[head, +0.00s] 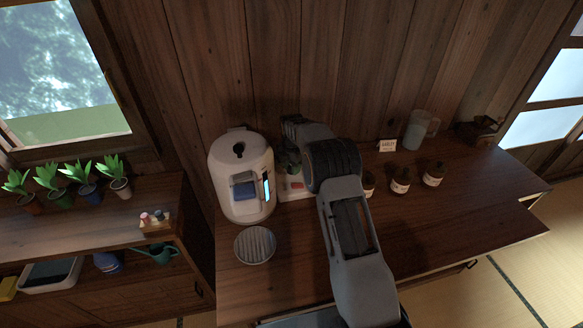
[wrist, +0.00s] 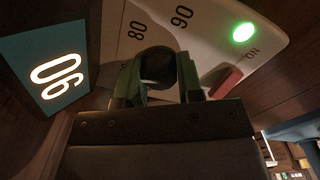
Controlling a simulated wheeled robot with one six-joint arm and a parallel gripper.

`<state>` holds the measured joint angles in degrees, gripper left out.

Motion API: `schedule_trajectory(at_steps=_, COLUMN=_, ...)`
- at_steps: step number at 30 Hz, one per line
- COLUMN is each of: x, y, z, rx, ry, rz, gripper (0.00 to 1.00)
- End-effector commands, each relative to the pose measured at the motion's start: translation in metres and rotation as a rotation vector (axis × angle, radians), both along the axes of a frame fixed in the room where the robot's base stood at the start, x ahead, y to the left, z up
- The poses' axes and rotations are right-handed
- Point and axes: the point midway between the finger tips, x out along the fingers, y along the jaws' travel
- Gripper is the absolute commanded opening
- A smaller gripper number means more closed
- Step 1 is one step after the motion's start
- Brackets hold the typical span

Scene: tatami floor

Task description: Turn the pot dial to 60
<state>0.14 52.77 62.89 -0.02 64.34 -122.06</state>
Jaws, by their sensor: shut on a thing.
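The white pot (head: 238,160) stands on the counter in the head view, with a lit cyan display (head: 267,187) on its side. A pale control panel (head: 297,194) with a red switch lies just right of it. In the wrist view the panel (wrist: 200,75) carries marks 80 and 90, a lit green light and a red switch. My gripper (wrist: 160,85) has its green fingers shut on the dark round dial (wrist: 157,62). The dial's pointer is hidden. A teal display (wrist: 55,75) shows tilted glowing digits, a 0 and a 6 or 9; I cannot tell which.
A round ribbed plate (head: 255,245) lies in front of the pot. Several dark bottles (head: 401,180) stand right of my arm, with a small white card (head: 387,145) and a clear jug (head: 416,130) behind. The counter's front right is clear.

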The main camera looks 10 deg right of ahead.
Motion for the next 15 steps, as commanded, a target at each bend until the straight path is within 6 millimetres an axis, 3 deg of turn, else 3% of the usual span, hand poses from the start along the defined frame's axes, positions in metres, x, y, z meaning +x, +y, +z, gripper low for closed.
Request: schedule_trajectory(at_steps=15, x=0.0005, y=0.0004, z=0.001, rx=0.0, ry=-0.002, rz=0.481, gripper=0.1)
